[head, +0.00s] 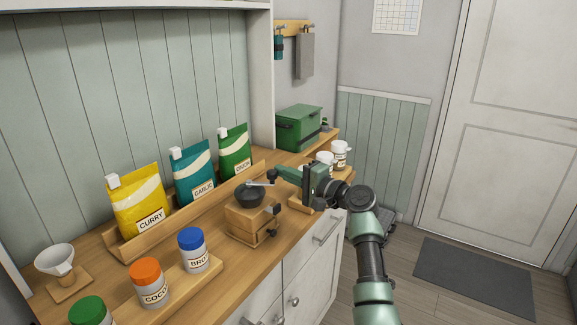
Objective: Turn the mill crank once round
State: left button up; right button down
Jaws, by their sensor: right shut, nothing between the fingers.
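The mill (240,222) is a wooden box with a small drawer and a dark bowl on top, standing near the counter's front edge. Its silver crank (259,184) lies across the bowl and points right, with what looks like a dark knob at its end. My right gripper (282,173) is just right of the mill, its fingers shut with nothing between them. The fingertips are close to the crank's end; I cannot tell whether they touch it. My left gripper is not in view.
Curry, garlic and another pouch stand in a wooden rack (140,241) behind the mill. Lidded jars (193,257) and a white funnel (55,258) are to the left. A green box (297,130) and white jars (340,153) stand beyond my right gripper.

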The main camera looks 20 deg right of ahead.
aim_at(275, 177)
jog(key=shift+a, duration=0.1)
dwell(0.3)
jog(key=shift+s+a+m+t+h+p, duration=0.45)
jog(key=shift+s+h+p, duration=0.25)
jog(key=shift+p, duration=0.55)
jog(key=shift+s+a+m+t+h+p, duration=0.25)
jog(key=shift+s+m+h+p, duration=0.4)
jog(key=shift+p, duration=0.65)
jog(key=shift+s+a+m+t+h+p, duration=0.4)
jog(key=shift+s+h+p, duration=0.4)
jog(key=shift+p, duration=0.45)
jog(key=shift+w, duration=0.1)
